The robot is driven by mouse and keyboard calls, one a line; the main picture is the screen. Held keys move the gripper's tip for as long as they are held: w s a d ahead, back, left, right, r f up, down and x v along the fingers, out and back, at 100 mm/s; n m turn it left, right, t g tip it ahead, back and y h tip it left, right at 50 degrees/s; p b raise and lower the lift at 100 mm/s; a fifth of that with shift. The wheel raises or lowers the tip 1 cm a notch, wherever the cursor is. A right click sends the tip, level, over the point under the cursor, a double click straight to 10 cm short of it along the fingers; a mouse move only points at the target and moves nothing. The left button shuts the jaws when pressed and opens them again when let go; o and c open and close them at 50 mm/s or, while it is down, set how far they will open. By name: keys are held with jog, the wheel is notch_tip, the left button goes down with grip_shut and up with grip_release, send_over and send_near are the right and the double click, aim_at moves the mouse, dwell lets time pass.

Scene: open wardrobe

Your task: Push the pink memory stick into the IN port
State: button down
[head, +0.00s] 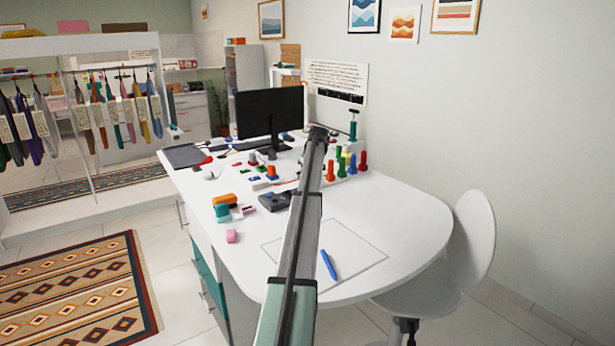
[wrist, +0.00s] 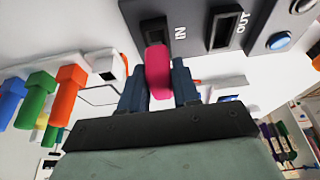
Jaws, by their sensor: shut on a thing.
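The pink memory stick (wrist: 158,76) is held between the two dark fingers of my gripper (wrist: 159,86) in the wrist view. Its far end overlaps the lower edge of the dark slot of the IN port (wrist: 156,30). I cannot tell whether its plug has entered the slot or is just in front of it. The IN port is on a dark grey panel (wrist: 192,12), beside the OUT port (wrist: 222,29) and a blue round button (wrist: 279,41). In the head view my arm crosses the desk, and the gripper and held stick cannot be made out.
Orange, green and blue pegs (wrist: 62,92) show at the wrist view's left. A white chair (head: 470,240) stands right.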

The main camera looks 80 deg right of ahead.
jog(key=shift+f, duration=1.35)
jog(key=c, duration=0.7)
grip_release()
jog(key=shift+c, duration=0.2)
jog(key=shift+r, duration=0.1)
jog(key=v, duration=1.3)
jog(key=shift+r, duration=0.3)
jog(key=shift+s+a, duration=0.15)
